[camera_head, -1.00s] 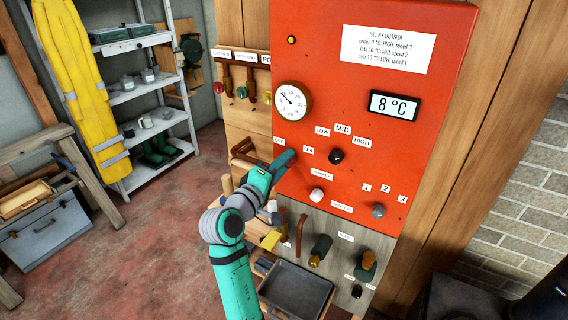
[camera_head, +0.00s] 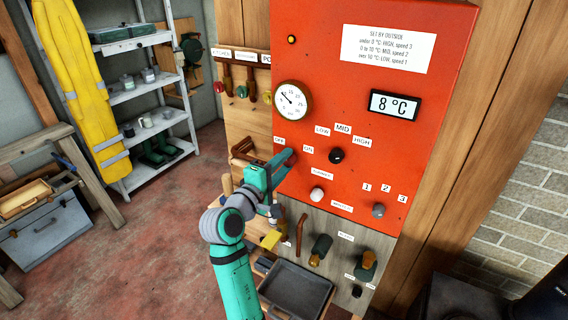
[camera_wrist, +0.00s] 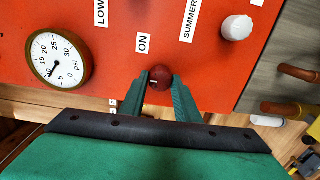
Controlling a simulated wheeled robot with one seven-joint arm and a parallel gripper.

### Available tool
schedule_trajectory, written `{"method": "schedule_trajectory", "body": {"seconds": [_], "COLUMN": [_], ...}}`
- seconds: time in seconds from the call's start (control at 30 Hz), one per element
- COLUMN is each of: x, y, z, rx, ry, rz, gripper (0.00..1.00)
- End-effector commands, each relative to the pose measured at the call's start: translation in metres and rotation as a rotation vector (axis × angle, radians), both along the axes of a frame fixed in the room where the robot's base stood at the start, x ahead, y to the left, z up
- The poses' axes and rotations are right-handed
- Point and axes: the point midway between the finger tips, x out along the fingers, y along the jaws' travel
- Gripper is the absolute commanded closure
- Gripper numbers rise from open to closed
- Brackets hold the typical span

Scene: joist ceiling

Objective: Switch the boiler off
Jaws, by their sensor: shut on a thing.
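The boiler is a tall red panel (camera_head: 385,30) on a wooden wall. A round dark red knob (camera_wrist: 160,75) sits below the ON label (camera_wrist: 144,43) in the wrist view, with a small pale mark on its face. In the head view the knob (camera_head: 291,157) is mostly hidden by my gripper (camera_head: 282,164), between the OFF label (camera_head: 279,141) and the ON label (camera_head: 308,149). My gripper (camera_wrist: 161,83) has its teal fingers on both sides of the knob, closed on it. An amber lamp (camera_head: 291,39) glows at the panel's top left.
A pressure gauge (camera_head: 292,100), a black selector knob (camera_head: 336,156), a white knob (camera_head: 317,194) and a grey knob (camera_head: 378,210) are nearby. The display (camera_head: 394,106) reads 8 °C. Pipes, valves and a grey tray (camera_head: 297,288) lie below.

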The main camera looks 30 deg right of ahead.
Motion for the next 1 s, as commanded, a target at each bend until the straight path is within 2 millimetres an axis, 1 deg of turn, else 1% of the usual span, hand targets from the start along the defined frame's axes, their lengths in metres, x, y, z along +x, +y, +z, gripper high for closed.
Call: {"method": "schedule_trajectory", "body": {"seconds": [0.07, 0.1, 0.13, 0.17, 0.43, 0.57, 0.67, 1.0], "x": [0.000, 0.001, 0.001, 0.000, 0.000, -0.003, -0.009, -0.041], "y": [0.001, 0.001, 0.001, 0.001, 0.001, 0.007, 0.018, 0.072], "z": [-0.001, -0.001, -0.001, -0.001, 0.000, -0.001, -0.001, -0.001], "rx": [0.001, 0.001, 0.001, 0.001, 0.001, 0.000, 0.000, 0.000], "ry": [0.003, 0.003, 0.003, 0.003, 0.001, 0.000, 0.000, 0.000], "rz": [0.001, 0.001, 0.001, 0.001, 0.001, 0.002, 0.003, 0.004], "gripper": [0.93, 0.64, 0.57, 0.52, 0.52, 0.52, 0.52, 0.52]}}
